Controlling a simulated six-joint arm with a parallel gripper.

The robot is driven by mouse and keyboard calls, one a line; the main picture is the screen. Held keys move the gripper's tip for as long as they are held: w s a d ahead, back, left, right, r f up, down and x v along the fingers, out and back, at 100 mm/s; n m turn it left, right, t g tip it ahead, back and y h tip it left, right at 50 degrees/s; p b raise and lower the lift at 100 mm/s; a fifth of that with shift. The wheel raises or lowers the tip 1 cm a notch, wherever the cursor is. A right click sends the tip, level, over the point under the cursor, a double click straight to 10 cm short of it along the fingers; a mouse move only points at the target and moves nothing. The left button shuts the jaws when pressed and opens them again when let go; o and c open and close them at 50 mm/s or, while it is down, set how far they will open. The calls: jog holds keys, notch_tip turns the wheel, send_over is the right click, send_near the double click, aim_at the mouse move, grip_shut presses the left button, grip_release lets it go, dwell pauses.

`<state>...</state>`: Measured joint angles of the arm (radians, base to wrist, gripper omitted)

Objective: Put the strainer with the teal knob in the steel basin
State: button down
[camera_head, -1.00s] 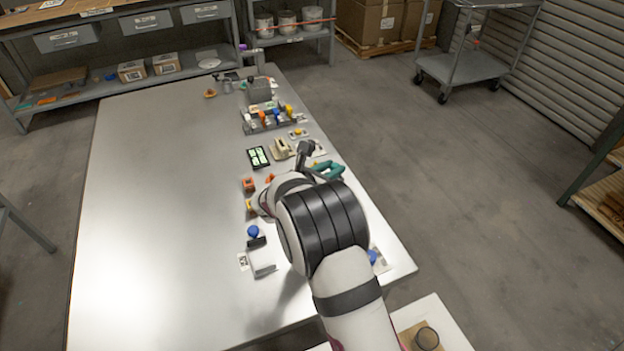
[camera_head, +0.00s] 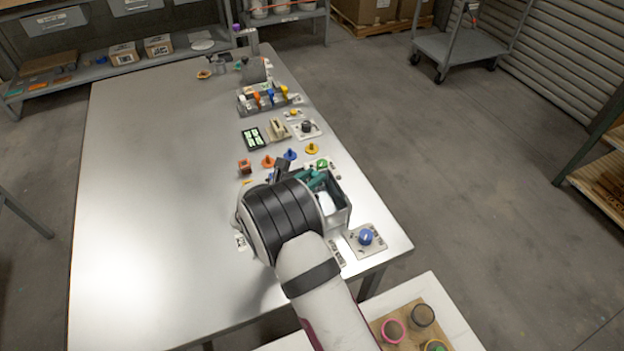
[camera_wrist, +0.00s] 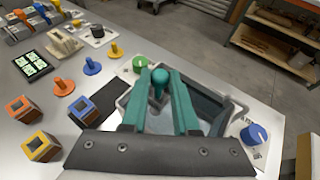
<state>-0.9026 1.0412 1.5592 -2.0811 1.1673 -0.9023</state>
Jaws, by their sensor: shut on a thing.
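My gripper (camera_wrist: 160,95) has two teal fingers. They are shut on the teal knob (camera_wrist: 158,78) of the strainer, which shows between the fingertips. The strainer's disc is hidden below the fingers. The steel basin (camera_wrist: 238,108) is a grey open tub directly under and around the fingers in the wrist view. In the head view the basin (camera_head: 343,213) is partly hidden by my arm, and the gripper (camera_head: 312,178) is over its far part. I cannot tell whether the strainer touches the basin's floor.
Orange (camera_head: 267,161), blue (camera_head: 290,155) and yellow (camera_head: 312,148) knobbed discs stand beyond the basin. A green knob (camera_wrist: 140,63) is close to its far rim. A blue dial (camera_head: 366,237) is at its right. Orange and yellow cubes (camera_wrist: 40,145) are at left. The table's left side is clear.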

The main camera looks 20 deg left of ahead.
jog(key=shift+f, duration=0.55)
jog(key=shift+f, duration=0.15)
